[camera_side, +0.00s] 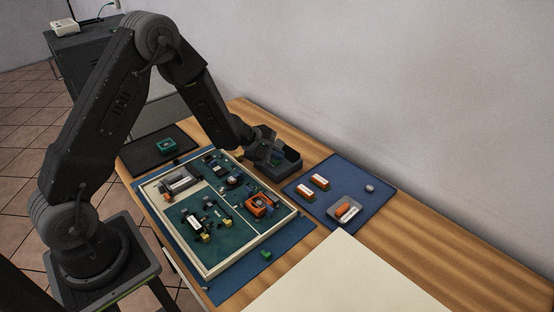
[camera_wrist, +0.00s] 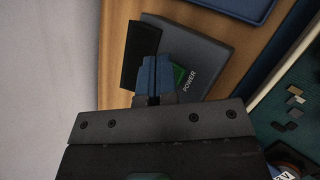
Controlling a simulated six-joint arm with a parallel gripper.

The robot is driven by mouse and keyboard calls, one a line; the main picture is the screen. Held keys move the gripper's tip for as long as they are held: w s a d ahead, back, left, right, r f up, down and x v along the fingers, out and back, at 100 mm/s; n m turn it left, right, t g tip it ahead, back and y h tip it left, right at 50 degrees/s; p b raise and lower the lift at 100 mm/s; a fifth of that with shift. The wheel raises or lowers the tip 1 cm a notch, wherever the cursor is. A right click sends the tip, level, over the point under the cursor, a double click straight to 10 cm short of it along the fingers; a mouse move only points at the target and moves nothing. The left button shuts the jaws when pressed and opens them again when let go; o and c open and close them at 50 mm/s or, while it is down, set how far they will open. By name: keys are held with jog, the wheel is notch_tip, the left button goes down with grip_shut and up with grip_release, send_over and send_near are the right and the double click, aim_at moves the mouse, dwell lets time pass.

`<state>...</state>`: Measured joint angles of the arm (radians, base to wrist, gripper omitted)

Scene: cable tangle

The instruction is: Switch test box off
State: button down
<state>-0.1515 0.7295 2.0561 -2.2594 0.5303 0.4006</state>
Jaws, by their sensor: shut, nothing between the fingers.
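The test box is a dark grey box (camera_side: 283,168) near the back edge of the table. In the wrist view its grey top (camera_wrist: 210,42) carries the printed word POWER beside a green switch (camera_wrist: 181,75). My gripper (camera_side: 262,154) is over the box and hides part of it in the side view. In the wrist view my gripper (camera_wrist: 156,68) is shut and empty, with its bluish fingers pointing at the box top, right beside the green switch. The fingers cover part of the switch. I cannot tell whether they touch it, or which way it is set.
A framed green board (camera_side: 215,245) with several parts lies in front of the box. A blue mat (camera_side: 325,205) to the right holds orange items and a grey tray (camera_side: 352,221). A black mat (camera_side: 140,160) lies left. The wall is close behind.

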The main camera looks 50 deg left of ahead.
aim_at(276, 162)
dwell(0.3)
jog(key=shift+r, duration=0.45)
jog(key=shift+r, duration=3)
